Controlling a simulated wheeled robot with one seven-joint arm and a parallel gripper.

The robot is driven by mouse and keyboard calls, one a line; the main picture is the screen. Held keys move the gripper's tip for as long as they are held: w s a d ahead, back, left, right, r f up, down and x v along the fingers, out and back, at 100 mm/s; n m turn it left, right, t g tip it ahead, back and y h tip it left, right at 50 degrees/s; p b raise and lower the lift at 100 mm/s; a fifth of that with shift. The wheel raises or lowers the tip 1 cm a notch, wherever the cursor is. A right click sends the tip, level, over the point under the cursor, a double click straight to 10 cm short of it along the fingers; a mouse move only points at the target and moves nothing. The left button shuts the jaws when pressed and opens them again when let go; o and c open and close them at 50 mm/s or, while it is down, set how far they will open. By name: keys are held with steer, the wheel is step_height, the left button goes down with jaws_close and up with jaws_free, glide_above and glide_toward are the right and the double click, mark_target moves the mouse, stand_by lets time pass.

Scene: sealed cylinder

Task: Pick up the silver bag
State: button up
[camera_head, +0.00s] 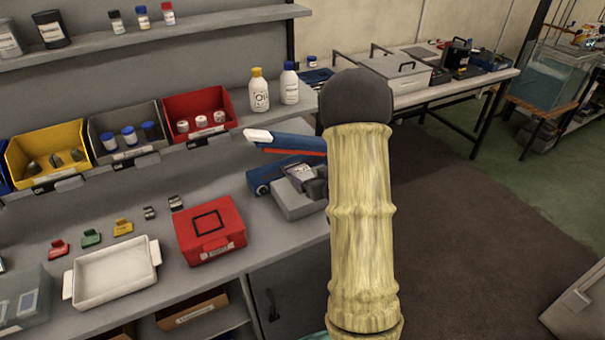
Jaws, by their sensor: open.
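I cannot make out a clearly silver bag in the head view. My arm, in a pale yellow ribbed sleeve with a dark rounded top, stands large in front and hides part of the bench's right end.
A red case (210,230), a white tray (112,273) and several small coloured clips lie on the bench. Yellow, grey and red bins (200,115) stand behind, with two white bottles (259,90) to their right. A blue device (288,145) stands near the arm.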

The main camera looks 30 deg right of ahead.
mark_target(308, 177)
stand_by(0.3)
steer(key=x, duration=0.2)
steer(key=p+x, duration=0.1)
steer(key=x, duration=0.2)
steer(key=shift+a+f, duration=0.2)
steer(key=shift+f, duration=0.2)
steer(key=shift+s, duration=0.1)
steer(key=c, duration=1.1)
